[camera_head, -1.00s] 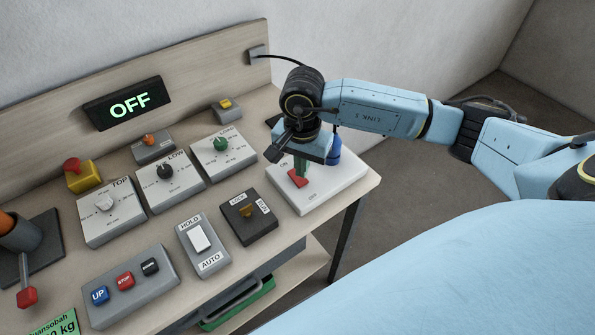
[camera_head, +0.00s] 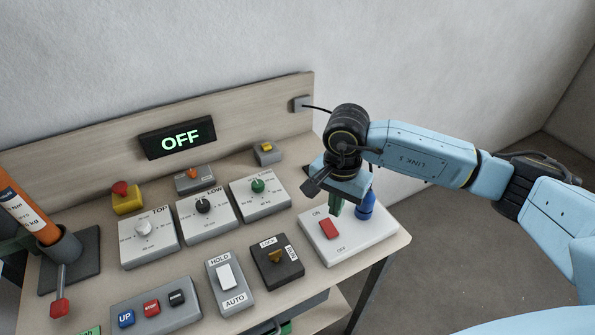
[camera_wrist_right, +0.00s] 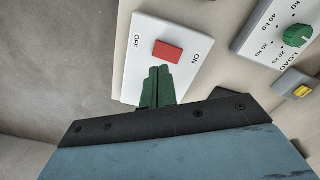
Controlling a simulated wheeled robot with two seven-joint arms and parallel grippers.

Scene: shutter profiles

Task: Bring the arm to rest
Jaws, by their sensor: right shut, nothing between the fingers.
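My right arm comes in from the right in the head view. Its right gripper (camera_head: 335,208) is shut with nothing in it, pointing down over the white switch box with the red rocker (camera_head: 329,229) marked ON and OFF. In the right wrist view the green fingers (camera_wrist_right: 158,70) lie together just short of the red rocker (camera_wrist_right: 167,51); whether they touch the box cannot be told. A lit display (camera_head: 180,138) on the back board reads OFF. My left gripper is not in view.
The desk holds several dial boxes, such as the LOAD dial (camera_head: 258,187), a HOLD/AUTO switch (camera_head: 226,276), a key switch (camera_head: 277,257) and a button box (camera_head: 152,308). Free space lies right of the desk.

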